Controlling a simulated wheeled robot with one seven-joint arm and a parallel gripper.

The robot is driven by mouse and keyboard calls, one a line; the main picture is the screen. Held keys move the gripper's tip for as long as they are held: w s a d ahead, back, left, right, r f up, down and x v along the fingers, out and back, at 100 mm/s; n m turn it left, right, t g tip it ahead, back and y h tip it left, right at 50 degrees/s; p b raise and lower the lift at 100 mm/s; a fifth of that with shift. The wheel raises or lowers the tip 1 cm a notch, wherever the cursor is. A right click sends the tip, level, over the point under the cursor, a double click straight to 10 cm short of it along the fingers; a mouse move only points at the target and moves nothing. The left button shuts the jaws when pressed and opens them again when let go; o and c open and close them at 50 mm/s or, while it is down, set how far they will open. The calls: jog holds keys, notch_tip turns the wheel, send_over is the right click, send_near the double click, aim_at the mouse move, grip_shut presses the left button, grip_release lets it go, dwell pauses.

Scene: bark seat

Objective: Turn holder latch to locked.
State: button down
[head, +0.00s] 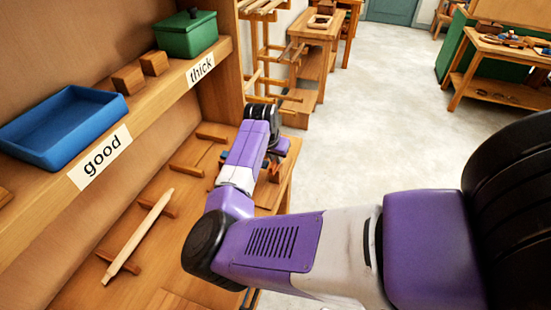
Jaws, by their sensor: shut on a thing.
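My gripper (273,166) is at the far end of my purple and white arm, low over the right end of the wooden bench. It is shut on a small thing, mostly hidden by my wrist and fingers. The thing's place fits the holder latch, but I cannot make out its shape or which way it is turned. Small orange-brown and blue bits show around the fingertips. The holder itself is largely hidden behind my arm.
A pale wooden stick (138,238) lies across two wooden rests on the bench. On the shelf above stand a blue tray (62,128), two wooden blocks and a green lidded box (187,36). Labels read "good" and "thick". Open floor (385,115) lies to the right.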

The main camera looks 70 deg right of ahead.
jog(key=m+b, duration=0.1)
jog(key=m, duration=0.1)
jog(key=m+g+b, duration=0.1)
jog(key=m+b, duration=0.1)
jog(key=shift+w+d+f, duration=0.1)
jog(key=shift+w+f, duration=0.05)
jog(key=shift+f, duration=0.05)
jog(key=m+g+b, duration=0.1)
jog(key=m+b, duration=0.1)
jog(key=m+g+y+b, duration=0.1)
jog(key=m, duration=0.1)
jog(key=shift+w+d+m+b, duration=0.1)
jog(key=shift+m+b, duration=0.2)
jog(key=shift+b, duration=0.1)
jog(key=m+y+b, duration=0.1)
jog(key=m+b, duration=0.1)
jog(key=m+g+b, duration=0.1)
jog(key=m+b, duration=0.1)
jog(key=m, duration=0.1)
jog(key=shift+d+y, duration=0.1)
jog(key=shift+y, duration=0.3)
jog(key=shift+w+r+m+g+y+b, duration=0.15)
jog(key=shift+m+y+b, duration=0.15)
jog(key=shift+m+b, duration=0.5)
jog(key=shift+s+r+m+g+y+b, duration=0.15)
jog(key=shift+m+y+b, duration=0.15)
jog(key=shift+m+b, duration=0.5)
jog(key=shift+w+m, duration=0.1)
jog(key=shift+m, duration=0.2)
